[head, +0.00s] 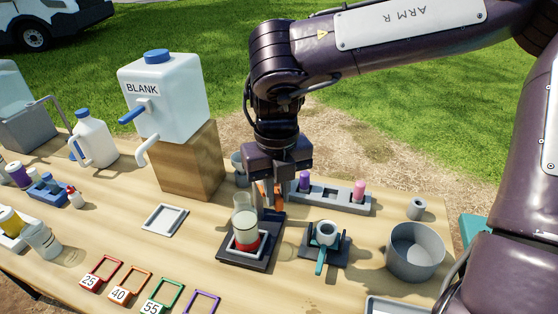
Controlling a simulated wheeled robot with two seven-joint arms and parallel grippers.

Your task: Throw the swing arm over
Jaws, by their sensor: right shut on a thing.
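The vessel stands upright inside a pale square frame on a dark base (262,262). To its right is a small dark stand (343,246) with a grey ring-like cup and a teal lever (320,262) pointing to the front. My left gripper is out of view.
A white BLANK container (165,100) stands on a wooden block (190,165) at the left. A grey rack (335,198) with purple and pink vials is behind the stand. A grey pot (415,253) is at the right. Coloured numbered frames (130,288) lie in front.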

